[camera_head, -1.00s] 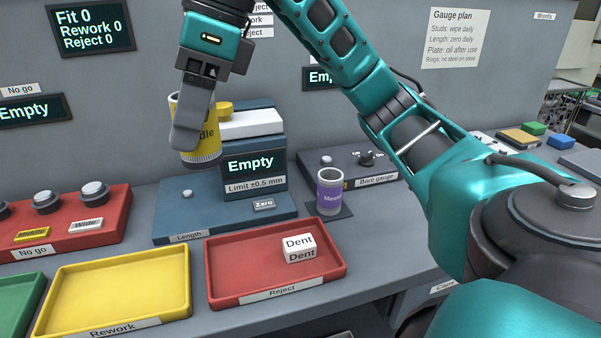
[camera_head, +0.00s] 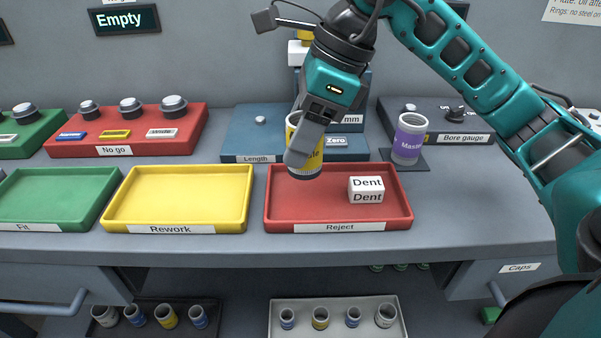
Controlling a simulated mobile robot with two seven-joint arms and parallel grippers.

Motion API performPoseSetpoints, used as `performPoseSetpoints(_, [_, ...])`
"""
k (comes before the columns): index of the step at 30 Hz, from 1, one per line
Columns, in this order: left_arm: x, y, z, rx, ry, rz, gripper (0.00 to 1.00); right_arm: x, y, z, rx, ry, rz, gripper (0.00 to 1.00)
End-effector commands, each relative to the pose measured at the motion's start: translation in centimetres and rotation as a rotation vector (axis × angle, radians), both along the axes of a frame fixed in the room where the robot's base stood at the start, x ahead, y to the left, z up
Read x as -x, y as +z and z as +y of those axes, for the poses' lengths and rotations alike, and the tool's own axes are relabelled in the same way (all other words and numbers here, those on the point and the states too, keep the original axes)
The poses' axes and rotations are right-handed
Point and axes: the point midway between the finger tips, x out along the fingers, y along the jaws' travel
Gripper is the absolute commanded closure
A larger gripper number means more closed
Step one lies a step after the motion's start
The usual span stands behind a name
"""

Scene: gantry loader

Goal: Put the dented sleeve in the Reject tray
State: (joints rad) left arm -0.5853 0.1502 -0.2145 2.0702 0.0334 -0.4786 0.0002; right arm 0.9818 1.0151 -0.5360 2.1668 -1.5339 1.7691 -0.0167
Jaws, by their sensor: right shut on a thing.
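My right gripper (camera_head: 306,140) is shut on a yellow sleeve (camera_head: 309,163) with a grey lower band and dark lettering, partly hidden by the fingers. It holds the sleeve nearly upright over the left part of the red Reject tray (camera_head: 284,212). The sleeve looks above the tray floor; I cannot tell by how much. No dent shows on its visible side. A white block marked "Dent" (camera_head: 366,190) sits in the right half of the tray. My left gripper is not in view.
The yellow Rework tray (camera_head: 178,195) and green Fit tray (camera_head: 55,197) stand to the left. Behind are the Length gauge (camera_head: 245,135) and a purple Master sleeve (camera_head: 408,140) on a dark pad. Several sleeves stand in trays on the shelf below.

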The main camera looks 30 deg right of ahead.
Motion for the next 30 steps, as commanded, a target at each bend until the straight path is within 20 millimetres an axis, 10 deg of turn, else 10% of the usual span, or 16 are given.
performPoseSetpoints(13, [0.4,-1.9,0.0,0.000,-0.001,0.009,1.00,0.0,-5.2,0.0,-0.001,-0.001,-0.001,0.90])
performPoseSetpoints(26, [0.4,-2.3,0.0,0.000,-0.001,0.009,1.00,-0.1,-5.8,0.0,-0.002,-0.001,-0.003,0.90])
performPoseSetpoints(27, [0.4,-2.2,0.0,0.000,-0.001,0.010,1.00,0.0,-5.7,0.0,0.000,0.000,-0.001,0.41])
performPoseSetpoints(30, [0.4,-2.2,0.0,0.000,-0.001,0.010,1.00,0.0,-5.7,0.0,0.000,0.000,-0.001,0.32])
